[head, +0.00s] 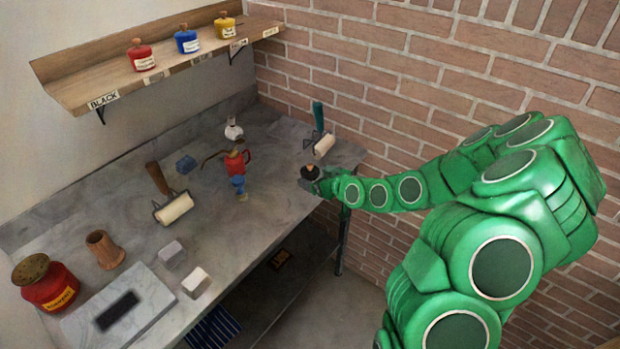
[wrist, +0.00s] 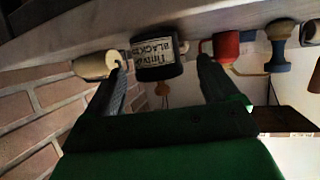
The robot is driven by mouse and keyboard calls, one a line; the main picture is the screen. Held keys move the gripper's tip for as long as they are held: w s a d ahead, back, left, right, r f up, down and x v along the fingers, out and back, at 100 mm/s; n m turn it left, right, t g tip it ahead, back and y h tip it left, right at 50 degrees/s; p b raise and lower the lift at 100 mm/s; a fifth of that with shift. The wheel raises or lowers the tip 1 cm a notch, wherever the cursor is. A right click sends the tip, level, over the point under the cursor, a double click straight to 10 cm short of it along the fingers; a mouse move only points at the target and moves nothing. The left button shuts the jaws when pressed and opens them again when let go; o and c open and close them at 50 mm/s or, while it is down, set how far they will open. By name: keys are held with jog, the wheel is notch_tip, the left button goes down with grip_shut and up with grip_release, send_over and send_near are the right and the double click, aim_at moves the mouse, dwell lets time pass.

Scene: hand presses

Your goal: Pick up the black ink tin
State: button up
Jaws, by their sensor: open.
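The black ink tin (head: 310,173) stands on the grey stone bench near its right front edge, right at the end of my arm. In the wrist view, which looks upside down, the tin (wrist: 155,62) shows a pale label reading BLACK. My gripper (head: 318,182) is open. In the wrist view its two fingertips (wrist: 161,60) lie on either side of the tin, with a visible gap to the right finger. The left fingertip overlaps a pale roller behind. I cannot tell how deep the tin sits between the fingers.
A roller with a green handle (head: 320,140) is just behind the tin. A red oil can (head: 236,160) and a blue object (head: 238,184) stand to its left. A wall shelf (head: 120,85) holds red, blue and yellow tins. The brick wall is close on the right.

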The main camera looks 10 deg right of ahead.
aim_at(316, 176)
jog(key=shift+x, duration=2.05)
jog(key=shift+d+f, duration=0.15)
jog(key=c, duration=1.2)
jog(key=shift+c, duration=0.2)
jog(key=shift+r, duration=5)
